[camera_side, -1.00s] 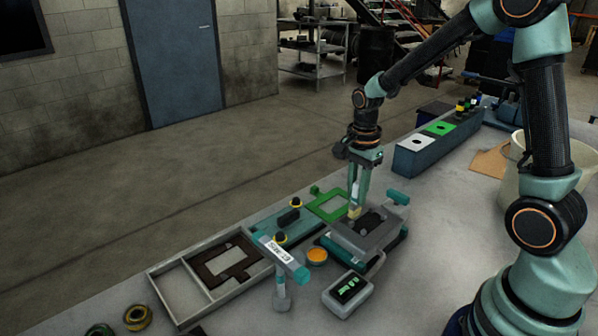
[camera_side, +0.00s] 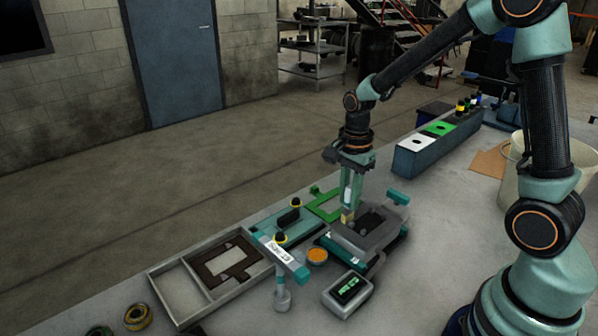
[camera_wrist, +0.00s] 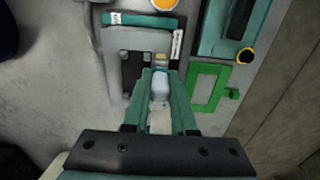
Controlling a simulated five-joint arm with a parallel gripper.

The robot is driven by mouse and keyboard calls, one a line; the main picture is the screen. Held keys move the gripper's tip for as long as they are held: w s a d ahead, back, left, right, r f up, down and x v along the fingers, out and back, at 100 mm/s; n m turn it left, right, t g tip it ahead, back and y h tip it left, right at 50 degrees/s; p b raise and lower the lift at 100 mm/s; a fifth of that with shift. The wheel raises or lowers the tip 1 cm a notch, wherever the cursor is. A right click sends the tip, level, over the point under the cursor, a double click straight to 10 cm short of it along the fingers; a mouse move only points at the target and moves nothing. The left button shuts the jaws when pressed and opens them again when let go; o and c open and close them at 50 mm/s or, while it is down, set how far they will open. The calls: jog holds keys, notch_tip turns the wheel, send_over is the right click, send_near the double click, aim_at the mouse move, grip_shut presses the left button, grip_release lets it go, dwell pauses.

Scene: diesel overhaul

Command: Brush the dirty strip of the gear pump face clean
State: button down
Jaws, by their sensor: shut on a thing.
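My gripper (camera_side: 351,204) is shut on a brush (camera_side: 347,195) with a pale handle and tan bristles. In the wrist view the brush (camera_wrist: 160,86) sits upright between the fingers of my gripper (camera_wrist: 161,74). The grey gear pump (camera_side: 347,236) lies on the bench with a dark recess in its face. My gripper is over its far left edge, and the bristles are at or just above the face; I cannot tell if they touch. In the wrist view the pump (camera_wrist: 125,38) is partly hidden by my fingers. The dirty strip is not clearly visible.
A green frame (camera_side: 325,206) lies behind the pump. A grey tray (camera_side: 205,300) holds a brown gasket. A blue box (camera_side: 415,160) stands behind right.

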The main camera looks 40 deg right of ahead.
jog(key=shift+s+a+f, duration=0.1)
jog(key=shift+s+a, duration=0.05)
jog(key=shift+a, duration=0.35)
jog(key=shift+d, duration=0.1)
jog(key=shift+d, duration=0.9)
jog(key=shift+d, duration=0.9)
jog(key=shift+d, duration=0.2)
jog(key=shift+d, duration=0.75)
jog(key=shift+d, duration=0.2)
